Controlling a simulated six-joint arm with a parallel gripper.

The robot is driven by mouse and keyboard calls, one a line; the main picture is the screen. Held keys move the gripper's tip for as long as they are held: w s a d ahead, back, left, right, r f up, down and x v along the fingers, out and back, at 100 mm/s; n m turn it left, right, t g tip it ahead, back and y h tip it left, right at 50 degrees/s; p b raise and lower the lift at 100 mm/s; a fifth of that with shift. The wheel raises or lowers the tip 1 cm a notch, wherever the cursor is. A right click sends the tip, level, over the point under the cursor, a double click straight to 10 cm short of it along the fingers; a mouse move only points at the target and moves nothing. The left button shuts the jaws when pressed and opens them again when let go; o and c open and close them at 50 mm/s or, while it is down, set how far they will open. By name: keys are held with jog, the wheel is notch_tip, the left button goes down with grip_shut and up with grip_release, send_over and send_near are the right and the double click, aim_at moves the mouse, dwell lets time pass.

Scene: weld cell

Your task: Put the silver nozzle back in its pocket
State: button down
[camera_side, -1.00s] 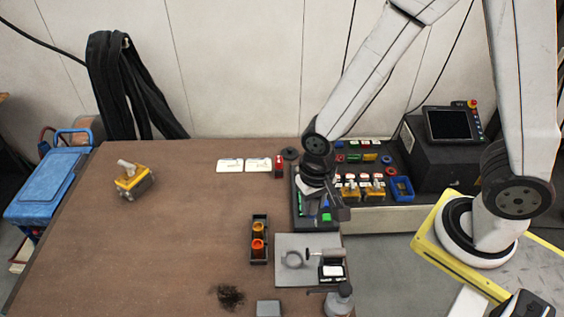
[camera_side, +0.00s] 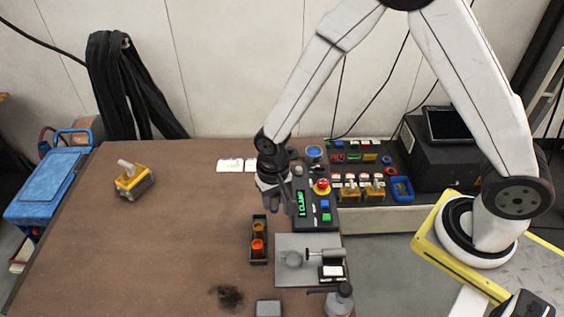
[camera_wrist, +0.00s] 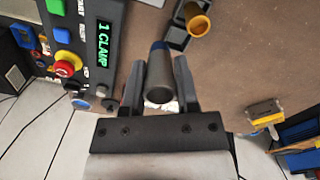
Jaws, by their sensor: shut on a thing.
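My gripper (camera_side: 276,200) is shut on the silver nozzle (camera_wrist: 159,78), a grey tapered tube with a bluish band at its far end. The nozzle sits between both fingers in the wrist view; in the side view I cannot make it out at the gripper. The black nozzle holder (camera_side: 267,258) stands on the table just below and left of my gripper in the side view. It holds orange nozzles (camera_side: 257,247). In the wrist view an orange nozzle (camera_wrist: 198,24) shows in the holder, with a dark, empty-looking pocket (camera_wrist: 178,39) nearer the gripper. The nozzle appears apart from the holder.
A control box (camera_side: 315,208) with a green display and a red button (camera_side: 321,186) stands close right of my gripper. A grey fixture plate (camera_side: 283,280) with a clamp lies in front. A yellow-grey block (camera_side: 132,181) is far left; the table between is clear.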

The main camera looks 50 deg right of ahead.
jog(key=shift+w+a+f, duration=0.25)
jog(key=shift+w+f, duration=0.75)
jog(key=shift+f, duration=0.25)
jog(key=shift+w+a+f, duration=0.25)
jog(key=shift+w+f, duration=0.7)
jog(key=shift+f, duration=0.3)
jog(key=shift+w+f, duration=0.15)
jog(key=shift+f, duration=0.05)
jog(key=shift+w+f, duration=0.1)
jog(key=shift+f, duration=1.5)
jog(key=shift+f, duration=0.15)
jog(key=shift+c, duration=1.8)
grip_release()
notch_tip(320, 180, up, 12)
